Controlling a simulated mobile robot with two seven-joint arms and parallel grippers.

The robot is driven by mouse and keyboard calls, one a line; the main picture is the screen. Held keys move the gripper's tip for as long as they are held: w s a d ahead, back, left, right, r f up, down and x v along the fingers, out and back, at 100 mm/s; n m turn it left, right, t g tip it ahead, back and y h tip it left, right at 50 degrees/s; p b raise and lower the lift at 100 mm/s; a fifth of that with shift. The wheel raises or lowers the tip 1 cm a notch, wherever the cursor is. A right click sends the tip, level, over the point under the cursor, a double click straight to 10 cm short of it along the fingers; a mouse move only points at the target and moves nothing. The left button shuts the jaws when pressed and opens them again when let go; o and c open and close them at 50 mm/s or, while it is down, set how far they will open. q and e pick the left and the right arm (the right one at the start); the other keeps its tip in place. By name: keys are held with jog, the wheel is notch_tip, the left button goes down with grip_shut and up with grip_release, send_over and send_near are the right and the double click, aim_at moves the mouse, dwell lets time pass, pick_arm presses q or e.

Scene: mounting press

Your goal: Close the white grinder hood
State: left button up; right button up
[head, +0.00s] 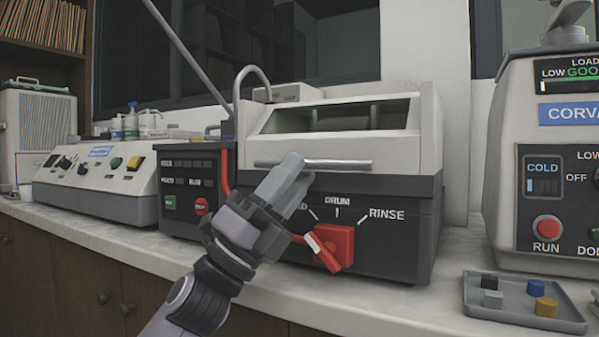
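The white grinder hood (414,145) sits on top of a dark machine base (400,215). Its sloped front has a wide opening, with a dark interior and roller-like parts showing inside. A pale bar handle (345,163) runs along the lower front edge of the opening. My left gripper (292,168) reaches up from below in front of the machine, its fingers together. The fingertips overlap the left part of the handle in the picture; I cannot tell whether they touch it. My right gripper is out of view.
A red selector knob (335,246) is on the base's front, right of my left wrist. A grey tray (500,306) with several small blocks lies at the right. Another machine (508,150) stands right, a control box (105,200) left. A thin grey tube arches up beside the hood.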

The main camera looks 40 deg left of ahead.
pick_arm(q)
jog(key=shift+b+v, duration=0.35)
jog(key=shift+v, duration=2.25)
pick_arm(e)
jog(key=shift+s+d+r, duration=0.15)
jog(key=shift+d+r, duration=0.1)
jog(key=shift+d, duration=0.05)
pick_arm(q)
jog(key=shift+d, duration=0.1)
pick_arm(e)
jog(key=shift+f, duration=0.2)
